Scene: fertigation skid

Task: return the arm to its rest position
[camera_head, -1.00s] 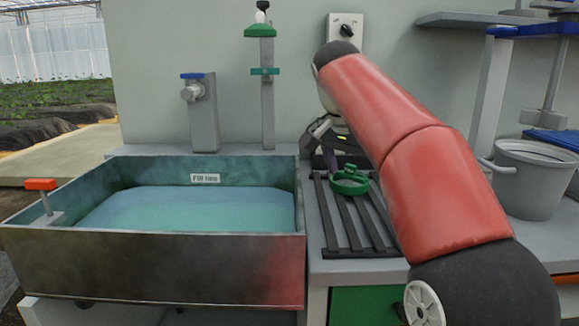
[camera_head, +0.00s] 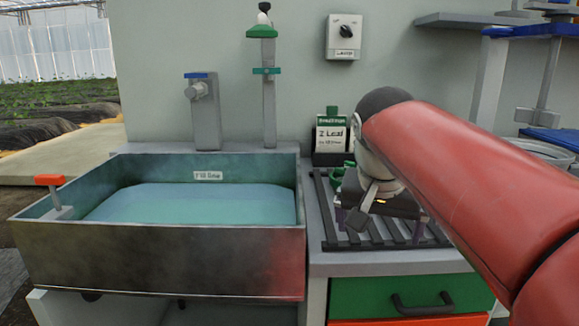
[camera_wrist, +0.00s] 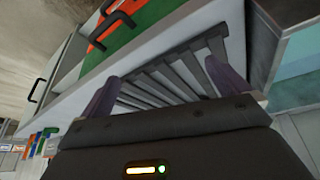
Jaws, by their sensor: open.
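My gripper (camera_head: 378,222) is over the dark slatted rack (camera_head: 330,238) to the right of the water basin. In the wrist view its two purple fingers (camera_wrist: 165,85) stand wide apart, with only rack slats and the pale counter showing between them. It is open and empty. My red arm comes in from the right edge of the head view and hides part of the rack. A green item (camera_head: 338,176) is at the rack's back left, partly hidden by my wrist and apart from the fingers.
The basin (camera_head: 150,255) with blue water fills the left, with an orange-handled lever (camera_head: 50,181) at its corner. Behind are a grey tap post (camera_head: 205,115), a green-topped post (camera_head: 268,90) and a label stand (camera_head: 330,135). A green drawer (camera_head: 400,296) is below the rack. A bucket (camera_head: 540,150) shows at right.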

